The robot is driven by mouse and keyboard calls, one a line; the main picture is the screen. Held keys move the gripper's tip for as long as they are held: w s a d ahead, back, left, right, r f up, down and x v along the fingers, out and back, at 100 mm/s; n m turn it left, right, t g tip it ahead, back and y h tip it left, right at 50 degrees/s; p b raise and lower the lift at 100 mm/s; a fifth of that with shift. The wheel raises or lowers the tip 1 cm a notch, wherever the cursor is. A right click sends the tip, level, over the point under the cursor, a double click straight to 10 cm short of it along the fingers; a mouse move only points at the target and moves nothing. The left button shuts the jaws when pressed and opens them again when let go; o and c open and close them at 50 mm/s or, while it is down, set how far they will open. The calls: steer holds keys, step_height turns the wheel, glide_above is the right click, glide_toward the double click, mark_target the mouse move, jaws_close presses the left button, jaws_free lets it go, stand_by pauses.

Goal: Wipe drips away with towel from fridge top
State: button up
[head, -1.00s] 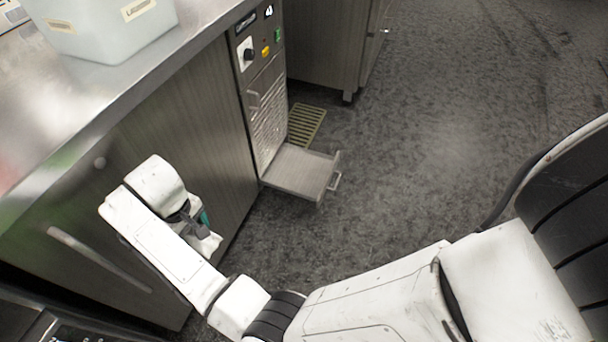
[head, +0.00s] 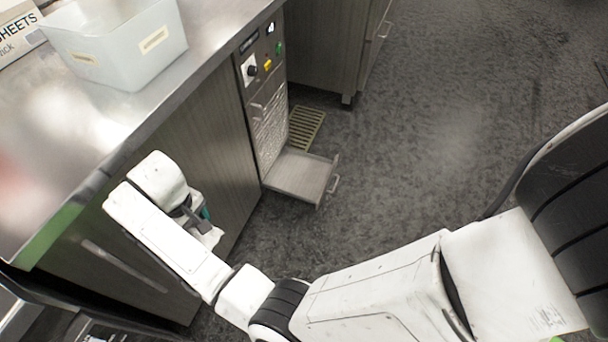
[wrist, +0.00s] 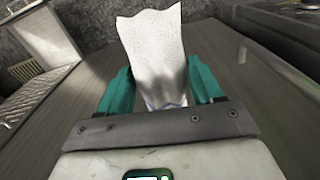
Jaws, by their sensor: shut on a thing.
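My gripper (wrist: 160,92) is shut on a white towel (wrist: 152,40) in the wrist view. The towel stands out beyond the teal fingers, with its free end spread and its lower part pinched between them. In the head view my gripper (head: 205,214) is low beside the front of the metal counter, mostly hidden by my wrist, and the towel cannot be made out there. The fridge top is a steel counter surface (head: 95,120), above my gripper. I cannot make out any drips on it; bright reflections show there.
A translucent bin (head: 125,50) and a labelled box (head: 18,32) stand on the counter. A drawer-like tray (head: 300,176) juts out low from the control-panel unit (head: 262,80). A floor grate (head: 306,128) lies behind it. The dark floor to the right is clear.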

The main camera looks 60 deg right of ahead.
steer(key=shift+r+p, duration=4.45)
steer(key=shift+p, duration=0.1)
steer(key=shift+s+f, duration=0.1)
